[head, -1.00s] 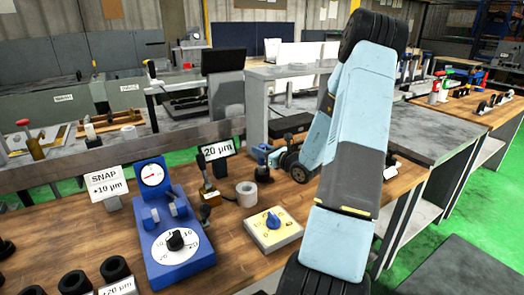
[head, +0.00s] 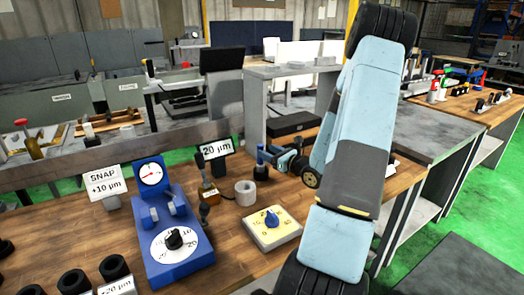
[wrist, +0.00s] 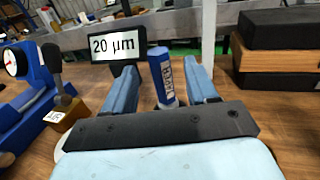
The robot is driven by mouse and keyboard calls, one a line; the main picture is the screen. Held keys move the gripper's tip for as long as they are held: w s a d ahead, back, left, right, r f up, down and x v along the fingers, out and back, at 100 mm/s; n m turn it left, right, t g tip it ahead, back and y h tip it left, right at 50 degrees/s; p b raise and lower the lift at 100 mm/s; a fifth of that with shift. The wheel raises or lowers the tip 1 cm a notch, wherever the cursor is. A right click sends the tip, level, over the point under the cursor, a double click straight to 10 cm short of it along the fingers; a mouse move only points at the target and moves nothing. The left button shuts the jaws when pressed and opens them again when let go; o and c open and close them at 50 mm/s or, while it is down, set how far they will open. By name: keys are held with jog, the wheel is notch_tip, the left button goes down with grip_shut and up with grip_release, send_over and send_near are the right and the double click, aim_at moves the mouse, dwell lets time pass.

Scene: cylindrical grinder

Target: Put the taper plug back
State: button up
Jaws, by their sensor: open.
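A blue upright cylinder with a pale lettered label, which looks like the taper plug (wrist: 161,76), stands between my gripper's fingers in the wrist view. My gripper (wrist: 163,80) is open, with a finger on each side of it and visible gaps. Its lower end is partly hidden by my gripper body. In the head view my gripper (head: 268,158) reaches left over the bench, above a small dark round piece (head: 261,172). A small brown block with a black knob (head: 209,188) stands to the left, also in the wrist view (wrist: 62,103).
A 20 µm sign (head: 216,149) stands behind the block. A white ring (head: 245,192), a cream dial box (head: 272,228) and a blue gauge unit (head: 172,240) are in front and to the left. A black box (head: 294,123) lies behind my gripper.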

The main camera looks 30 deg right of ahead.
jog(key=v, duration=0.7)
jog(key=s+a+r+n+g+y, duration=0.2)
jog(key=s+a+r+n+g, duration=0.15)
jog(key=a+n, duration=0.35)
jog(key=s+a+r+n+g+y, duration=0.25)
jog(key=a+n+g, duration=0.25)
jog(key=a, duration=0.4)
jog(key=s+a+r+n+g+y, duration=0.1)
jog(key=s+a+r+n+g, duration=0.1)
jog(key=a+r+n+g, duration=0.35)
jog(key=s+a+r+n+g+h, duration=0.1)
jog(key=s+a+r+n+h, duration=0.1)
jog(key=s+a+n+h, duration=0.35)
jog(key=s+d+r+n+t+h, duration=0.2)
jog(key=s+r+n+h, duration=0.3)
jog(key=s+r+n, duration=0.3)
jog(key=shift+s+d+r+n+t, duration=0.25)
jog(key=shift+s+n+t, duration=0.45)
jog(key=shift+n, duration=0.1)
